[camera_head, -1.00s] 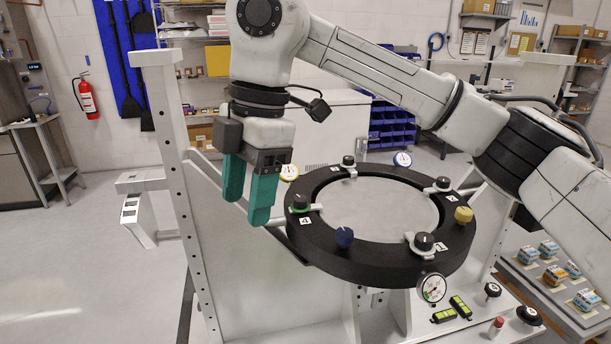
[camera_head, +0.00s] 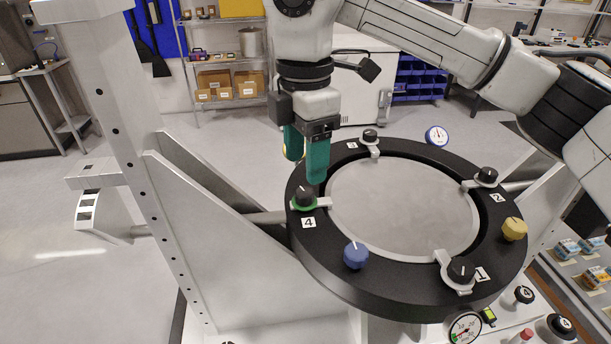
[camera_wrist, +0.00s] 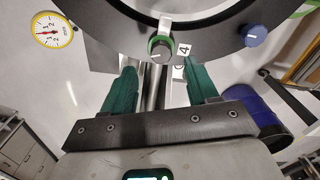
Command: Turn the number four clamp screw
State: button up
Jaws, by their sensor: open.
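The number four clamp screw (camera_head: 303,196) is a black knob with a green ring, on the left side of the black ring fixture (camera_head: 335,262), beside a white "4" label (camera_head: 308,222). My gripper (camera_head: 305,165) is open, with green fingers pointing down. In the head view the fingers appear just above and behind this knob, apart from it. In the wrist view the knob (camera_wrist: 160,47) lies beyond the open fingertips (camera_wrist: 163,75), roughly centred between them. Nothing is between the fingers.
Other clamp screws sit around the ring, including number one (camera_head: 461,270) and number two (camera_head: 486,175). A blue knob (camera_head: 356,255) is to the right of number four, and a yellow knob (camera_head: 514,229) is at the right. A yellow-rimmed gauge (camera_wrist: 52,30) hangs at the ring's outside. A white upright (camera_head: 120,130) stands left.

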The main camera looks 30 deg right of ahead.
aim_at(304, 191)
notch_tip(304, 191, down, 6)
jog(key=shift+s+a+r+p, duration=0.1)
jog(key=shift+r+p, duration=0.05)
jog(key=shift+p, duration=0.4)
jog(key=c, duration=1)
